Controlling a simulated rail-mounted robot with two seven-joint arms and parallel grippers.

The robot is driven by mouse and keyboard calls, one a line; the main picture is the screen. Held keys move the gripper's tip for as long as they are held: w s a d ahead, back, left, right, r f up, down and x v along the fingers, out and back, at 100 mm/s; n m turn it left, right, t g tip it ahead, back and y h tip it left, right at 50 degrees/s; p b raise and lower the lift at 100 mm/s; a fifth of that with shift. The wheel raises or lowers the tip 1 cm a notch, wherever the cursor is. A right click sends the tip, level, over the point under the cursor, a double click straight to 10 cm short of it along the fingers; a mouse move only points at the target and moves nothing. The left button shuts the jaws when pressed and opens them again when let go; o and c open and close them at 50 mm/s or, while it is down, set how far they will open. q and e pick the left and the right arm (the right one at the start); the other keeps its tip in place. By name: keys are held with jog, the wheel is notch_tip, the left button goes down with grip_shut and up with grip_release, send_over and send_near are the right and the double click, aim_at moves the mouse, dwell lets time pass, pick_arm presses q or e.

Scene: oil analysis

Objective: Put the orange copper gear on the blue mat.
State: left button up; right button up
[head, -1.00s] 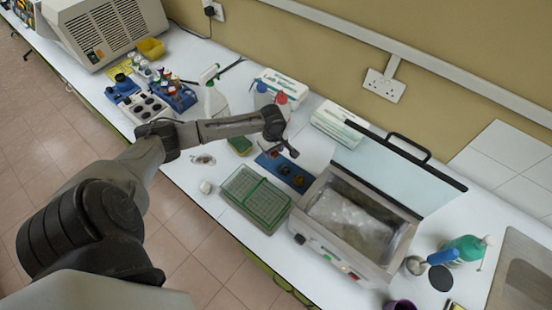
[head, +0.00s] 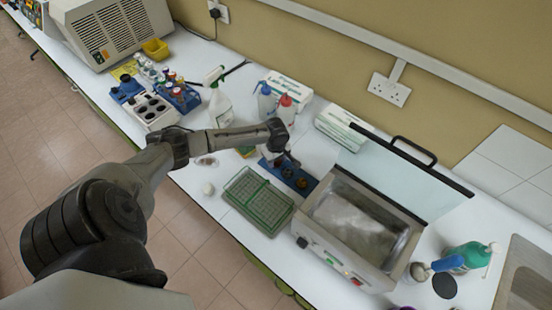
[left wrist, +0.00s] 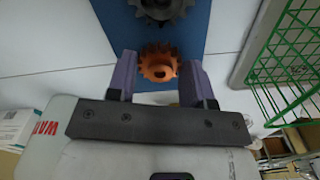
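The orange copper gear (left wrist: 159,62) is between the two purple fingertips of my left gripper (left wrist: 159,75) in the left wrist view. The fingers meet its rim on both sides, so the gripper looks shut on it. The blue mat (left wrist: 108,25) lies below the gear, which shows over its near end. I cannot tell whether the gear touches the mat. A dark gear (left wrist: 163,8) lies on the mat farther up. In the head view my left gripper (head: 289,161) is low over the upper left part of the mat (head: 312,188). My right gripper is not in view.
A green wire rack (head: 258,202) stands left of the mat, close by. An open metal bath (head: 365,230) with a raised lid stands at its right. Two wash bottles (head: 285,108) and a spray bottle (head: 219,105) stand behind.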

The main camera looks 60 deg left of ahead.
pick_arm(q)
jog(key=o, duration=0.4)
jog(key=shift+r, duration=0.1)
notch_tip(320, 180, up, 12)
jog(key=shift+r+p, duration=0.1)
jog(key=shift+p, duration=0.5)
